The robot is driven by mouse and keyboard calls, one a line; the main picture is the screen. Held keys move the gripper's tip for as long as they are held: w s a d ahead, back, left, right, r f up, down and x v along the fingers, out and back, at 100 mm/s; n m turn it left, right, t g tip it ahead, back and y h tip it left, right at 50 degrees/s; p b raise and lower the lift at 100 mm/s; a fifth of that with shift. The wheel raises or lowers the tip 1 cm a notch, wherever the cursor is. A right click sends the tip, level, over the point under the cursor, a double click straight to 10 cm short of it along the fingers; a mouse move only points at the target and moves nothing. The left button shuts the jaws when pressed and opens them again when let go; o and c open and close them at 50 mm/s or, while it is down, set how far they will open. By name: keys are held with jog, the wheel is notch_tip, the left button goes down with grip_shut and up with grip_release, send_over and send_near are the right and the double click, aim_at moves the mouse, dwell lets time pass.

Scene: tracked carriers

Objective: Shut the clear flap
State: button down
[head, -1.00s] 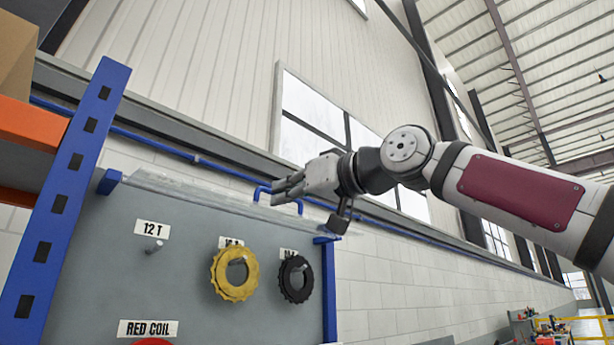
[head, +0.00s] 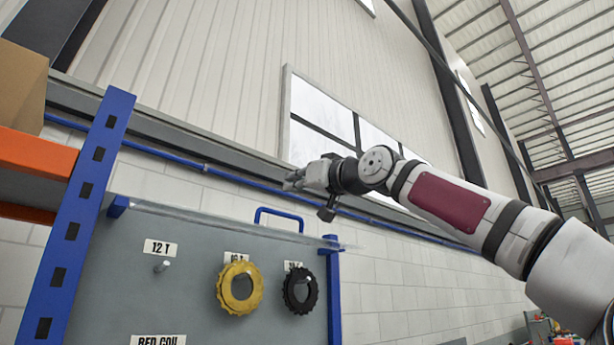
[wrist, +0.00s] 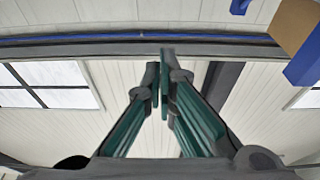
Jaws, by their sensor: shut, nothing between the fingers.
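The clear flap (head: 215,219) runs along the top of the grey board and shows nearly edge-on, as a thin pale strip sticking out from the board. Its blue handle (head: 278,211) stands up from the strip. My gripper (head: 290,183) is up in the air, above the handle in the head view and apart from it. In the wrist view, my gripper's green-sided fingers (wrist: 162,80) are together at the tips with nothing between them. The flap and handle cannot be made out in the wrist view.
A yellow gear (head: 240,288) and a black gear (head: 300,291) hang on the grey board (head: 195,290). A bare peg (head: 162,266) sits under the 12 T label. A blue rack post (head: 85,210) with an orange beam (head: 35,153) stands at left, carrying a cardboard box (head: 22,85).

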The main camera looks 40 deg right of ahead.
jog(key=shift+w+f+p, duration=0.2)
jog(key=shift+w+f, duration=0.15)
jog(key=shift+f, duration=0.55)
jog(key=shift+w+f+p, duration=0.15)
jog(key=shift+w+f, duration=0.2)
jog(key=shift+f, duration=0.5)
jog(key=shift+f+b, duration=0.15)
jog(key=shift+b, duration=0.15)
jog(key=f+t+b, duration=0.1)
jog(key=b, duration=0.3)
jog(key=shift+s+f, duration=0.15)
jog(key=shift+s, duration=0.05)
jog(key=shift+f+t+b, duration=0.15)
jog(key=shift+t+b, duration=0.15)
jog(key=shift+b, duration=0.2)
jog(key=shift+f+b, duration=0.1)
jog(key=shift+b, duration=0.2)
